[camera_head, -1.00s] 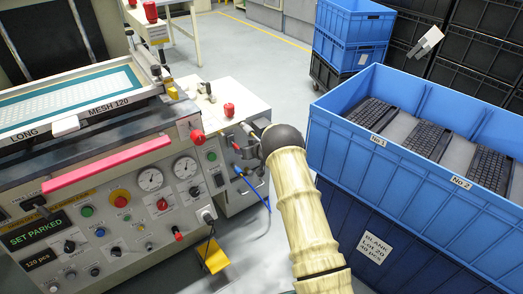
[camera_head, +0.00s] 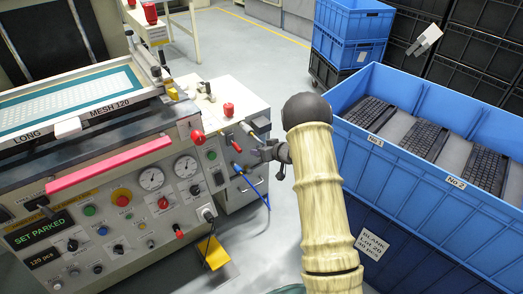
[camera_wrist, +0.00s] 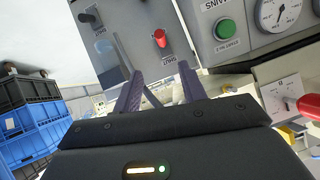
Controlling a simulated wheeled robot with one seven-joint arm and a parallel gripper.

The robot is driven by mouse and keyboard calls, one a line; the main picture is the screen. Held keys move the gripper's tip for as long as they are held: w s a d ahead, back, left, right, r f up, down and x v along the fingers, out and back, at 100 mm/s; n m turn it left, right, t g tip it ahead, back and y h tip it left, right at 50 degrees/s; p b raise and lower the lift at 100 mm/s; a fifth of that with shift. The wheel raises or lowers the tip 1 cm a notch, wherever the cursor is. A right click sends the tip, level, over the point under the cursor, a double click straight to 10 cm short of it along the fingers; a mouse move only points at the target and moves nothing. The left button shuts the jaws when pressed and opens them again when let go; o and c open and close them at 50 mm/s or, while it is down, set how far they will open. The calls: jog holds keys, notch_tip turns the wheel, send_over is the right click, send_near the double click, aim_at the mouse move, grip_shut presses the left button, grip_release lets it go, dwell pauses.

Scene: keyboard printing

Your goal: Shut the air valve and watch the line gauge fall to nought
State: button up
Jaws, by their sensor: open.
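A red-handled lever (camera_head: 236,144) is on the side panel of the cabinet right of the press. In the wrist view a red handle (camera_wrist: 160,38) stands on a grey plate just beyond my fingers, with a dark knob (camera_wrist: 88,17) to its left. Lettering by the handles is inverted and hard to read, so I cannot tell which is the air valve. In the head view my gripper (camera_head: 272,152) is right of the panel. Two dial gauges (camera_head: 151,179) (camera_head: 185,167) face front; their readings are too small to tell.
A blue hose (camera_head: 254,189) hangs from the side panel towards the floor. Blue bins with keyboards (camera_head: 437,182) stand close on the right. A yellow pedal (camera_head: 213,254) lies on the floor. A green button (camera_wrist: 225,30) is right of the handles in the wrist view.

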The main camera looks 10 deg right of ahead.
jog(key=shift+r, duration=0.25)
jog(key=c, duration=0.6)
jog(key=s+r+h, duration=0.1)
jog(key=r, duration=0.1)
jog(key=s+d+r+m+h, duration=0.1)
jog(key=r, duration=0.1)
jog(key=s+d+r+h, duration=0.1)
jog(key=r, duration=0.1)
jog(key=shift+s+r+m, duration=0.2)
jog(key=shift+s+m, duration=0.1)
jog(key=shift+s, duration=0.05)
grip_shut()
jog(key=s+a+r+g+h, duration=0.1)
jog(key=s+r+g, duration=0.1)
jog(key=s, duration=0.9)
jog(key=s+a+r+m+g+h, duration=0.1)
jog(key=s+r+g, duration=0.1)
jog(key=s, duration=0.9)
jog(key=s+a+r+g, duration=0.1)
jog(key=s+r+g, duration=0.2)
jog(key=s, duration=0.8)
jog(key=shift+a+m+g+h, duration=0.3)
jog(key=shift+m+h, duration=0.1)
